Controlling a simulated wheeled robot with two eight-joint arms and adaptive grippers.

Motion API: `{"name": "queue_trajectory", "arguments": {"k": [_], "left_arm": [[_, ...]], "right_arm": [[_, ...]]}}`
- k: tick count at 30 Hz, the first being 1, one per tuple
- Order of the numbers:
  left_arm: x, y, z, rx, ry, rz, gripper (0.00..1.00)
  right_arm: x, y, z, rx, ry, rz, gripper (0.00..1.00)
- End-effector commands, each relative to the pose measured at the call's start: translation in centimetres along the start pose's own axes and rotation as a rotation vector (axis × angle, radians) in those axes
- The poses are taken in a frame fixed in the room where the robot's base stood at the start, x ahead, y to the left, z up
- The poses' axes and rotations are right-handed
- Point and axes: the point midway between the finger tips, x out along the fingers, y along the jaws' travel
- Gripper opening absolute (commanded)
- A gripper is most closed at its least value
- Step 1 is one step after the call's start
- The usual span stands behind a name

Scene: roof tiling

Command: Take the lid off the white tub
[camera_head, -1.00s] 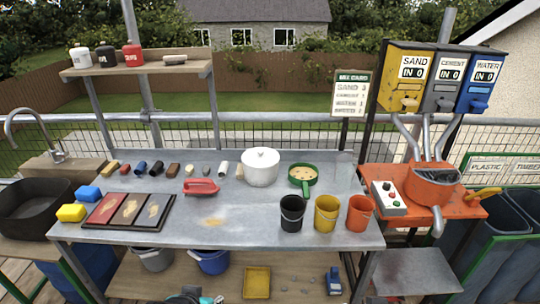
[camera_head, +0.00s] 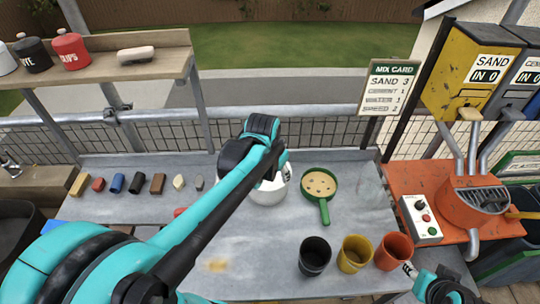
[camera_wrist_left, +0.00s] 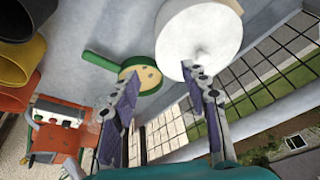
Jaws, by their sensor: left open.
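The white tub (camera_head: 268,194) stands on the grey bench, mostly hidden behind my left arm in the head view. The right-hand finger in that view overlaps the lid edge close to the knob; contact cannot be told. Nothing is between the fingers. Part of my right gripper (camera_head: 412,270) shows at the lower right; its jaws are unclear.
A green pan (camera_head: 319,184) lies right of the tub. Black (camera_head: 315,256), yellow (camera_head: 354,254) and orange (camera_head: 393,251) cups stand at the front right. Small coloured blocks line the back left. A shelf (camera_head: 110,68) overhangs there, and an orange mixer (camera_head: 470,205) stands at right.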

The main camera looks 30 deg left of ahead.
Motion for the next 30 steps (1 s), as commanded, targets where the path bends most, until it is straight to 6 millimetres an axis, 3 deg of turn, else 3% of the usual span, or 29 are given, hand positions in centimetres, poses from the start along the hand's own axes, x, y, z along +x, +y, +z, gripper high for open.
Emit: {"name": "queue_trajectory", "arguments": {"k": [1, 3, 9, 12, 25, 30], "left_arm": [[-0.8, -1.7, -1.7, 0.008, -0.030, 0.008, 0.46], [-0.3, -3.6, -2.9, 0.030, -0.070, 0.024, 0.46], [1.7, -7.5, -4.5, 0.076, -0.147, 0.068, 0.46], [2.5, -8.4, -4.7, 0.089, -0.166, 0.082, 0.46], [6.9, -8.4, -3.9, 0.096, -0.174, 0.089, 0.46], [9.5, -8.0, -3.3, 0.096, -0.174, 0.089, 0.46]], "right_arm": [[-2.0, 0.0, -1.4, 0.000, 0.000, 0.000, 0.40], [-3.3, 0.0, -2.4, 0.000, 0.000, 0.000, 0.40], [-5.7, 0.0, -4.1, 0.000, 0.000, 0.000, 0.40], [-6.2, 0.0, -4.4, 0.000, 0.000, 0.000, 0.40], [-5.4, 0.0, -3.8, 0.000, 0.000, 0.000, 0.40], [-4.7, 0.0, -3.3, 0.000, 0.000, 0.000, 0.40]]}}
